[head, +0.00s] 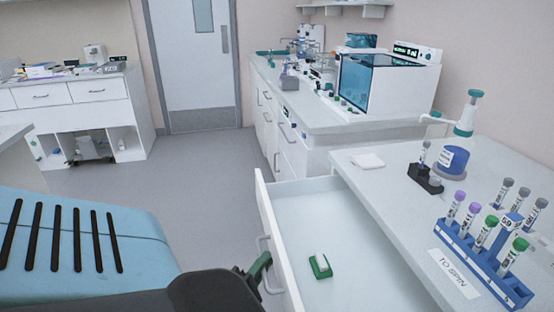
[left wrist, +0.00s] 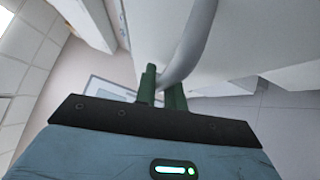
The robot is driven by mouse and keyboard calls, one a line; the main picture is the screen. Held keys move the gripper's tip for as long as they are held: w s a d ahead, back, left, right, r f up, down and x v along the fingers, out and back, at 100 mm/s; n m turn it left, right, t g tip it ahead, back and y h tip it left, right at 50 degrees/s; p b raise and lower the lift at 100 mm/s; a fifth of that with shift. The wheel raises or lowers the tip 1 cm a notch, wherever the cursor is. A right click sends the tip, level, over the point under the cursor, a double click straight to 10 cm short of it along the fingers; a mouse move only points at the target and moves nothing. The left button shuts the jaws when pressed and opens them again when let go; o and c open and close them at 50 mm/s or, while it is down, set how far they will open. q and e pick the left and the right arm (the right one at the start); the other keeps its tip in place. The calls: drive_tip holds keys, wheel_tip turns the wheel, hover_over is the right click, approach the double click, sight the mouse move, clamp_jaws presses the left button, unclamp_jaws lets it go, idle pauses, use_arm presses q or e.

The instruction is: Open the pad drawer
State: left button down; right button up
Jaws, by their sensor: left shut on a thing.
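The pad drawer (head: 320,219) is pulled out from under the right-hand bench in the head view, and its inside shows. A small green and white item (head: 320,265) lies on its floor. The drawer's grey bar handle (head: 265,262) is on its front, at the left. My left gripper (head: 262,268) is shut on this handle. In the left wrist view the green fingers (left wrist: 161,90) close around the curved grey handle (left wrist: 190,45). My right gripper is in neither view.
The bench top (head: 390,185) above the drawer holds a blue tube rack (head: 480,262) marked TO SPIN, a white pad (head: 367,161), a dark tube holder (head: 425,178) and a dispenser bottle (head: 456,150). Clear grey floor (head: 200,175) lies left of the drawer.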

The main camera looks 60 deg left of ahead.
use_arm(q)
drive_tip(key=shift+s, duration=0.15)
drive_tip(key=c, duration=1.8)
unclamp_jaws()
drive_tip(key=shift+o, duration=0.2)
drive_tip(key=b+v, duration=0.2)
drive_tip(key=v, duration=0.5)
drive_tip(key=shift+s, duration=0.4)
drive_tip(key=shift+d+f, duration=0.1)
drive_tip(key=shift+d, duration=0.1)
